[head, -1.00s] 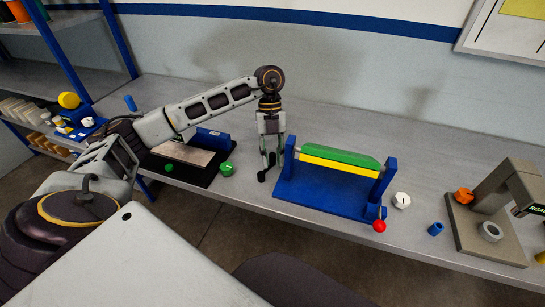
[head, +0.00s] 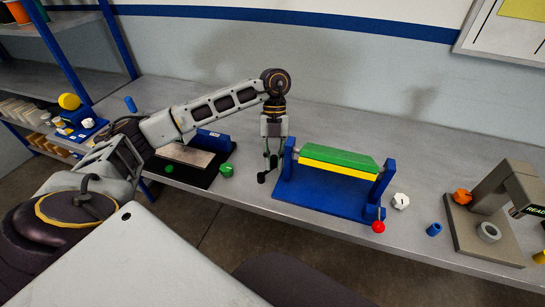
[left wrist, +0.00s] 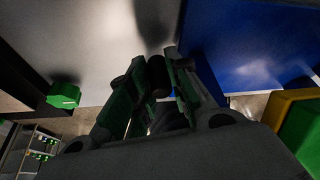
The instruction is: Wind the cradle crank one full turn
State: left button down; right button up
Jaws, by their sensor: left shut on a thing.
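The cradle is a blue frame (head: 320,198) with a green and yellow bar (head: 340,163) between two posts. Its crank has a red knob (head: 378,227), low at the right post in the head view. My left gripper (head: 267,171) points down just left of the cradle's left post, far from the red knob. In the left wrist view its fingers (left wrist: 152,82) are close together around something dark that I cannot make out. The blue base (left wrist: 240,40) lies right of them in that view. My right gripper is not in view.
A black tray with a pale plate (head: 185,153) and a green knob (head: 226,170) lies left of the cradle. A white knob (head: 400,201), a blue ring (head: 433,229) and a grey stand (head: 465,240) are to its right. The bench (head: 320,120) behind is clear.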

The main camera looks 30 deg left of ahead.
pick_arm(q)
jog(key=shift+s+d+m+y, duration=0.1)
jog(key=shift+d+m+y, duration=0.25)
jog(key=shift+m, duration=0.55)
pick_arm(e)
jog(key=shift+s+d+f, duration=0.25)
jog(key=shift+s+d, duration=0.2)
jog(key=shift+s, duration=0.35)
pick_arm(q)
jog(key=c, duration=1.6)
grip_release()
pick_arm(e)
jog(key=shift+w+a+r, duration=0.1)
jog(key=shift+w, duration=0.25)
pick_arm(q)
jog(key=shift+a+n, duration=0.1)
jog(key=shift+n, duration=0.2)
